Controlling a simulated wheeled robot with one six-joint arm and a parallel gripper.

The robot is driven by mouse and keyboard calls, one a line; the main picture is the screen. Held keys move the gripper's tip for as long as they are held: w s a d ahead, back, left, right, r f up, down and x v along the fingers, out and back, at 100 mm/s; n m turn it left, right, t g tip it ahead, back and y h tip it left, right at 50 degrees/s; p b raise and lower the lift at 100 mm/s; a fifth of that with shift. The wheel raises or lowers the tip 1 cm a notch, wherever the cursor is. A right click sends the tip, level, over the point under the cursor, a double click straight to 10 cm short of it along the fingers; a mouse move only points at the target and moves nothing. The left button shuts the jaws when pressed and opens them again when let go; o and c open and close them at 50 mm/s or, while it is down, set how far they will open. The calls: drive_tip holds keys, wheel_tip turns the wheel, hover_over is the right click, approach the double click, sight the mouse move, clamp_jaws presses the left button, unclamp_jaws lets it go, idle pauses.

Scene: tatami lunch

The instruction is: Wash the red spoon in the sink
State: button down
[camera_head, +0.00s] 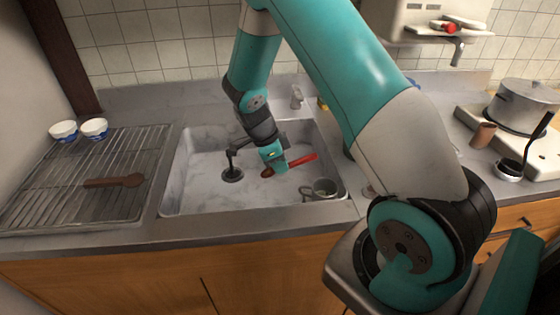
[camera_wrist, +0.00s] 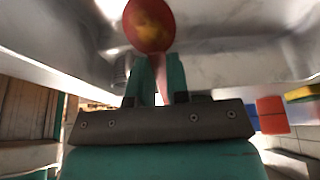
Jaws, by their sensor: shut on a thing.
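My gripper (camera_head: 275,165) is low inside the sink (camera_head: 198,192) and is shut on the red spoon (camera_head: 302,160). The spoon's handle points right and its bowl shows just left of the fingers. In the wrist view, the spoon's red bowl (camera_wrist: 148,18) sticks out beyond my fingers (camera_wrist: 158,78), with yellow-brown patches on its inner face. The tap (camera_head: 296,97) stands at the back edge of the sink. I cannot tell whether water runs from it. Whether the spoon touches the sink floor is unclear.
A dark drain piece (camera_head: 232,174) is left of my gripper. A pot (camera_head: 522,105) stands far right.

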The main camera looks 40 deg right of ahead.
drive_tip(key=shift+f+b, duration=4.05)
drive_tip(key=shift+f, duration=1.7)
drive_tip(key=shift+a, duration=0.1)
drive_tip(key=shift+w+a, duration=0.3)
drive_tip(key=shift+a, duration=0.15)
drive_tip(key=shift+d, duration=0.1)
drive_tip(key=shift+s+d, duration=0.35)
drive_tip(key=shift+d, duration=0.1)
drive_tip(key=shift+r, duration=0.15)
